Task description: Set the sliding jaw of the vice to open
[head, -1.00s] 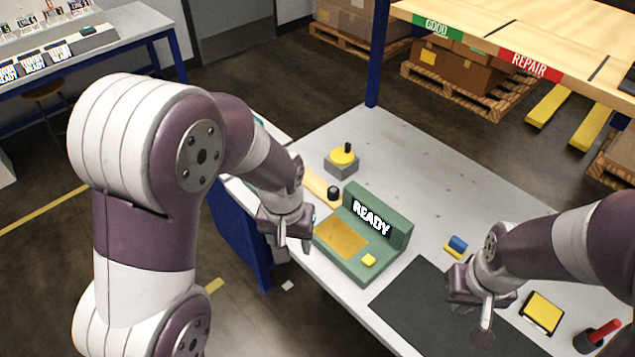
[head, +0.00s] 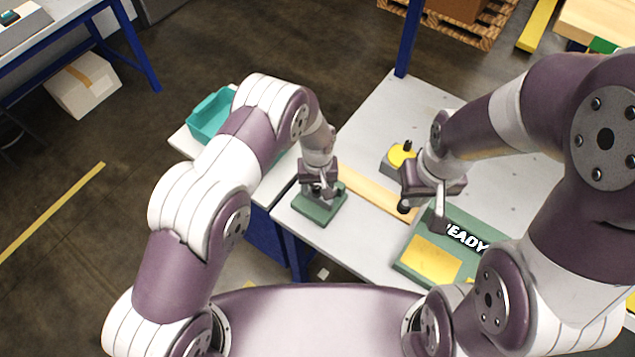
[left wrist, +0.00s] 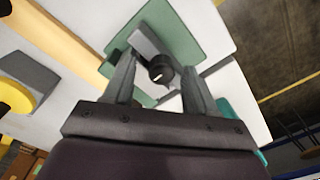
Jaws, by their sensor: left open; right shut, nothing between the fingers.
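What appears to be the vice (head: 318,212) is a green base on the front left of the table. In the left wrist view its green plate (left wrist: 185,45) carries grey metal parts and a round black knob (left wrist: 160,70). My left gripper (head: 320,192) is over it and hides most of its top in the head view. That gripper is open, with a finger on either side of the knob in the left wrist view; I cannot tell whether they touch it. My right gripper (head: 440,215) is shut and empty, above the green READY fixture (head: 470,238).
A yellow dial on a grey block (head: 402,155) stands behind my right gripper. A wooden strip (head: 372,192) lies between the vice and the READY fixture. A teal bin (head: 210,112) sits to the left behind my left arm.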

